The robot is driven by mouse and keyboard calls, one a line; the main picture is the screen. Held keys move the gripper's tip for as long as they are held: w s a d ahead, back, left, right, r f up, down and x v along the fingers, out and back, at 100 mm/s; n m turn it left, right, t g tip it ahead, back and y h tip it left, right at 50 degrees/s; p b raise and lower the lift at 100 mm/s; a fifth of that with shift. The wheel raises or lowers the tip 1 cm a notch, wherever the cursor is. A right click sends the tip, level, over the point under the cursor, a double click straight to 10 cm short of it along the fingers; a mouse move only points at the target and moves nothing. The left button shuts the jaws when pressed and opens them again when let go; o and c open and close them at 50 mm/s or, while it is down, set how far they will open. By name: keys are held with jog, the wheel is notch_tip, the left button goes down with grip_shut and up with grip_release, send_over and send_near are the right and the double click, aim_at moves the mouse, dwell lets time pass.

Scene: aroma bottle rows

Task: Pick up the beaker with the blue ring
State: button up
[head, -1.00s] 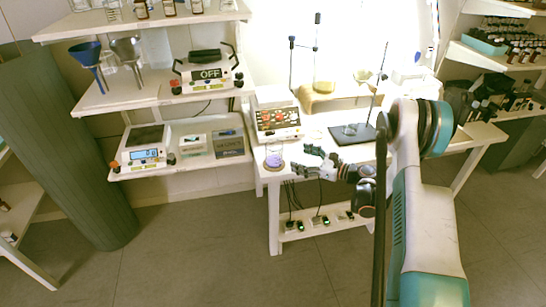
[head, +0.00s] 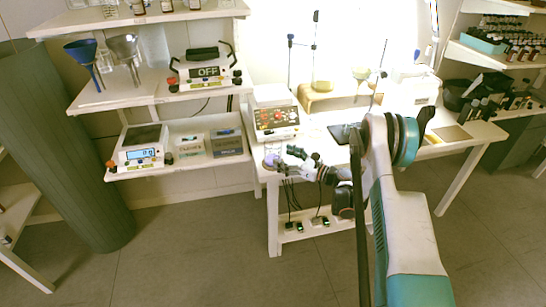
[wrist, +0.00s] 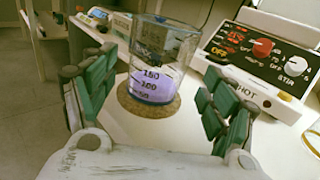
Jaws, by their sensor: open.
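My gripper (wrist: 160,98) is open, with one green-padded finger on each side of the beaker and gaps between the pads and the glass. In the head view the beaker (head: 269,161) is at the table's front left corner, partly hidden by my gripper (head: 284,156).
The white table (head: 325,140) holds a stand and other glassware farther back. Shelves with scales (head: 140,155) are at left.

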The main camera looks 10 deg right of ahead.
aim_at(280, 156)
jog(key=b+x, duration=0.2)
jog(key=x, duration=0.2)
jog(key=shift+a+r, duration=0.1)
jog(key=shift+a, duration=0.15)
jog(key=shift+w+a+r, duration=0.1)
jog(key=shift+w+a, duration=0.15)
jog(key=shift+w, duration=0.1)
jog(key=shift+c, duration=0.6)
jog(key=c, duration=1.1)
